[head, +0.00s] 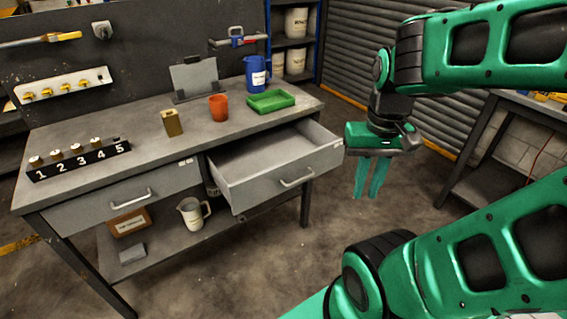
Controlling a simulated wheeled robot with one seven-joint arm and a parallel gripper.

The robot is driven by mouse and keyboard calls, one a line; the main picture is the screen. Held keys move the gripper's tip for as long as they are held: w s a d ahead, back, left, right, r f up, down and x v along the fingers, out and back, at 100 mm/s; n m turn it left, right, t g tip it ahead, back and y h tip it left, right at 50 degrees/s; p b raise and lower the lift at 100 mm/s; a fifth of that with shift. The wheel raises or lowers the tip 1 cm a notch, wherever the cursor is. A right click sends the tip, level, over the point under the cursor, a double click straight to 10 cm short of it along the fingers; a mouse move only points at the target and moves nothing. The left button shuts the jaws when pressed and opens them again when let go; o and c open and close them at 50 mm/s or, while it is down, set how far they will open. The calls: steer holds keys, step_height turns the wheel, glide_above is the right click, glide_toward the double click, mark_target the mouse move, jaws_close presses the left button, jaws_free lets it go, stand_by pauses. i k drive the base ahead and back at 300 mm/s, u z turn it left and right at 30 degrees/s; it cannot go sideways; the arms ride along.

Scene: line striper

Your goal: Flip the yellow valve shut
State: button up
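A pale strip on the dark back panel at the far left carries several yellow valve handles (62,87). A separate yellow grip (63,36) sits on a pale rod above it. I cannot tell which of these the task's yellow valve is, and the handle positions are too small to read. My gripper (365,195) hangs fingers down over the floor, right of the open drawer and far from the panel. Its two teal fingers are a little apart with nothing between them.
The workbench holds a numbered black rack (80,160), a brass block (172,123), an orange cup (218,107), a blue jug (257,74) and a green tray (270,101). An open drawer (285,195) juts out in front. The floor right of it is clear.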

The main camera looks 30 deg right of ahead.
mark_target(73, 34)
steer(key=u, duration=1.55)
steer(key=i, duration=1.55)
steer(key=z, duration=1.6)
steer(key=i, duration=0.25)
steer(key=u, duration=0.05)
